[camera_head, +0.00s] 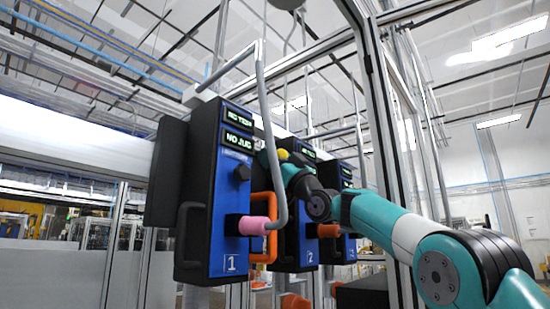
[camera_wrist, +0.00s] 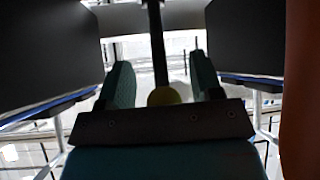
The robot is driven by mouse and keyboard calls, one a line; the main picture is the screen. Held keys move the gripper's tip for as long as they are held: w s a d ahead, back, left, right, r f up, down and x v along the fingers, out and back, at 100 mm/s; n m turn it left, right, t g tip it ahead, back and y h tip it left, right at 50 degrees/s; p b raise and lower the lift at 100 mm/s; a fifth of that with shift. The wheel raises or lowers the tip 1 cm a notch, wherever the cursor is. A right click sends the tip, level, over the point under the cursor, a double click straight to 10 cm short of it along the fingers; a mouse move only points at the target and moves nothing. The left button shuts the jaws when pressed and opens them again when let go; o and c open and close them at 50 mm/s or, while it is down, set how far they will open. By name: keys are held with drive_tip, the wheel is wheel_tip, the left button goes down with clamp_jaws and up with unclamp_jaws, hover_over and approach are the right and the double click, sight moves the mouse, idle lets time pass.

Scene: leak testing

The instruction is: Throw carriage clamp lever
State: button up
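In the wrist view a dark rod (camera_wrist: 157,45) ends in a yellow ball knob (camera_wrist: 165,97), which looks like the clamp lever. The two teal fingers of my gripper (camera_wrist: 162,82) stand apart, one on each side of the rod and knob, with a visible gap on both sides. In the head view the yellow knob (camera_head: 283,155) shows beside my gripper (camera_head: 272,165), between test units 1 and 2. The carriage and the lever's base cannot be made out.
Blue-faced test unit 1 (camera_head: 231,200) stands close on the left, with a pink fitting (camera_head: 253,226) and orange handle (camera_head: 270,250). Unit 2 (camera_head: 297,235) and unit 3 (camera_head: 346,245) stand behind. A grey hose (camera_head: 270,130) and a metal post (camera_head: 378,120) are near my arm.

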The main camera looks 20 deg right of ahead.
drive_tip(key=b+v, duration=1.1)
drive_tip(key=v, duration=0.6)
drive_tip(key=shift+f, duration=0.15)
drive_tip(key=shift+s+d, duration=0.1)
drive_tip(key=shift+s, duration=0.05)
